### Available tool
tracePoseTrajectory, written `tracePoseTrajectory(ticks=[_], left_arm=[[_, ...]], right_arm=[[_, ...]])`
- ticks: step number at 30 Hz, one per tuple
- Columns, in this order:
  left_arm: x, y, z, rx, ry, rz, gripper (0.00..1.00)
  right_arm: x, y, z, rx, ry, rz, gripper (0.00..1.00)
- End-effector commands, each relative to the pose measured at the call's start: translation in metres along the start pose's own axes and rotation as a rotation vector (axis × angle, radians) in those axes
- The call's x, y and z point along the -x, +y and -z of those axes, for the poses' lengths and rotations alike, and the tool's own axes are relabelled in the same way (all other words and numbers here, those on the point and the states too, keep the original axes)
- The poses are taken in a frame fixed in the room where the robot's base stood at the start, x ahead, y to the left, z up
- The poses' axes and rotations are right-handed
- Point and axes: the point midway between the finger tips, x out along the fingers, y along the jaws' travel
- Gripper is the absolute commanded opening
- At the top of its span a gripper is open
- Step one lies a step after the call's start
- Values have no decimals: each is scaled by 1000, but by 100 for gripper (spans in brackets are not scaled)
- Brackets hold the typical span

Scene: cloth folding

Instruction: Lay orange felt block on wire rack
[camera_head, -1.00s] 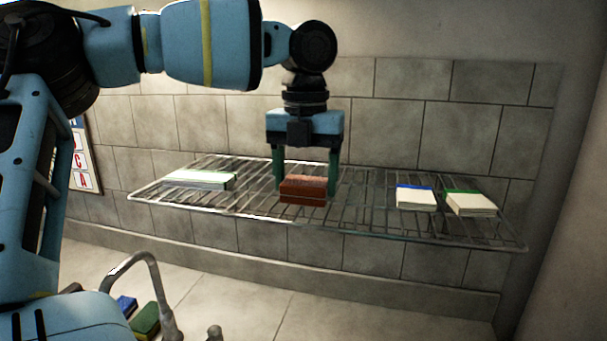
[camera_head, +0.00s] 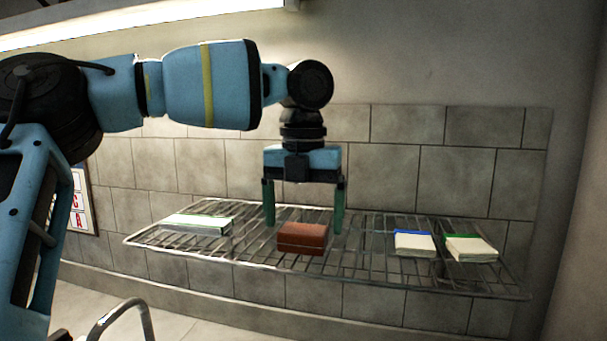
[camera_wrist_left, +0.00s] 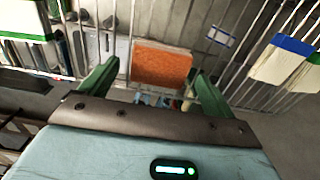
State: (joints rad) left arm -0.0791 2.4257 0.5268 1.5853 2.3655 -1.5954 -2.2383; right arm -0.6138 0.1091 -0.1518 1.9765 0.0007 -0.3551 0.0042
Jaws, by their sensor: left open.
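The orange felt block (camera_head: 301,240) lies flat on the wire rack (camera_head: 370,268), near the middle. In the head view it looks reddish brown; in the left wrist view it is a bright orange felt block (camera_wrist_left: 161,64). My left gripper (camera_head: 304,228) is open above and just behind the block, with its green fingers spread to either side. In the left wrist view the block lies ahead between the fingers, with a gap to each. My right gripper is not in view.
A white and green block (camera_head: 197,223) lies at the rack's left. A white block with a blue edge (camera_head: 414,244) and one with a green edge (camera_head: 471,249) lie at its right. A tiled wall (camera_head: 395,170) stands behind. A curved tap (camera_head: 124,312) is at lower left.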

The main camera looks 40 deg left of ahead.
Motion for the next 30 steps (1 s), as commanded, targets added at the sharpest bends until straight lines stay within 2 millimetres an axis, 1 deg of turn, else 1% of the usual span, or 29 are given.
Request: tracePoseTrajectory(ticks=[2, 9, 12, 15, 21, 30], left_arm=[[13, -1, -1, 1, 1, 2, 89], [62, -1, -1, 1, 0, 1, 89], [79, -1, 0, 1, 1, 0, 89], [90, 0, -1, 1, 0, 1, 89], [102, 0, 0, 0, 1, 0, 89], [103, 0, 0, 0, 2, 0, 89]], right_arm=[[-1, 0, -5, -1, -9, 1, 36], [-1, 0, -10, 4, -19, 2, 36], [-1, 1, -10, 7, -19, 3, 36], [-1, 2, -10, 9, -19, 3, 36], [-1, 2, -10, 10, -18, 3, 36], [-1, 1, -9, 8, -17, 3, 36]])
